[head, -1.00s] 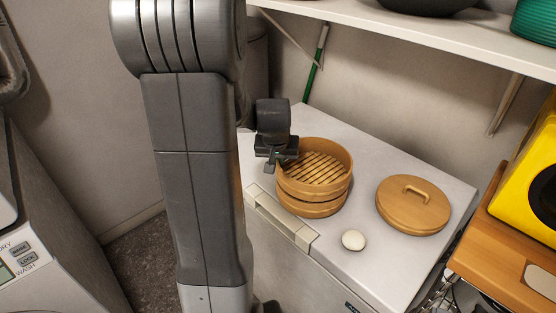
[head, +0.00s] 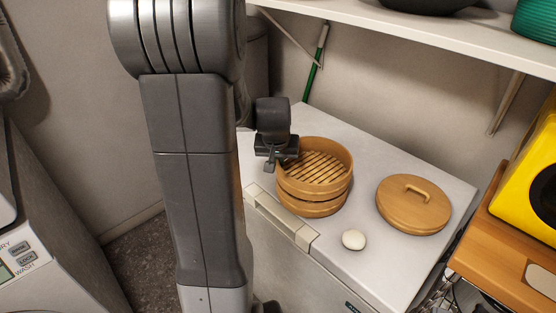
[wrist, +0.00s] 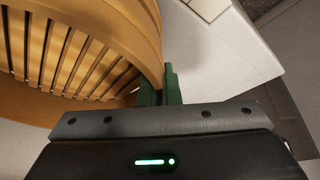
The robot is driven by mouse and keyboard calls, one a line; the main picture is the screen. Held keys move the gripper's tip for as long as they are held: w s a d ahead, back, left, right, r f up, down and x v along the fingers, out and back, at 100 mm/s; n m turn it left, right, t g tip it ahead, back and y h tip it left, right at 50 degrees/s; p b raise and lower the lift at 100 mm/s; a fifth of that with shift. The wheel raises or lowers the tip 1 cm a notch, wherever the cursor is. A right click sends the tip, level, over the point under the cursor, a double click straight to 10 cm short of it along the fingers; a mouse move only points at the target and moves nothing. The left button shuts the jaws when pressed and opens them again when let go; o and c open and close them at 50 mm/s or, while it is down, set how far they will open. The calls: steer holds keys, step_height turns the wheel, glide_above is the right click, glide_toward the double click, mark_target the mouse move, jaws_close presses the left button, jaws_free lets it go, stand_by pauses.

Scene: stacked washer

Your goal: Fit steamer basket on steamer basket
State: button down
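Two round bamboo steamer baskets stand one above the other on the white appliance top. The upper basket (head: 336,184) has a slatted floor and shows nothing inside. The lower basket (head: 313,209) shows only as a band beneath it; I cannot tell whether the two are fully seated. My gripper (head: 277,163) is at the upper basket's left rim. In the wrist view, the green fingers of my gripper (wrist: 161,88) are close together, one on each side of the upper basket's wall (wrist: 148,38), and appear shut on it.
A round wooden lid (head: 412,207) with a handle lies right of the baskets. A white bun-like object (head: 353,239) lies in front. A shelf (head: 430,32) overhangs the back. A yellow appliance (head: 526,180) stands at the right on a wooden surface.

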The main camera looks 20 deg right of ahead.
steer(key=shift+f+b, duration=0.5)
steer(key=shift+f, duration=0.1)
stand_by(0.3)
steer(key=c, duration=1.9)
jaws_free()
steer(key=shift+r, duration=0.1)
steer(key=p+v, duration=0.6)
steer(key=v, duration=0.5)
steer(key=shift+p, duration=0.4)
steer(key=b+x, duration=0.5)
steer(key=x, duration=0.2)
steer(key=shift+f, duration=0.4)
steer(key=shift+w+d+f, duration=0.1)
steer(key=shift+w+f, duration=0.15)
steer(key=shift+f, duration=0.1)
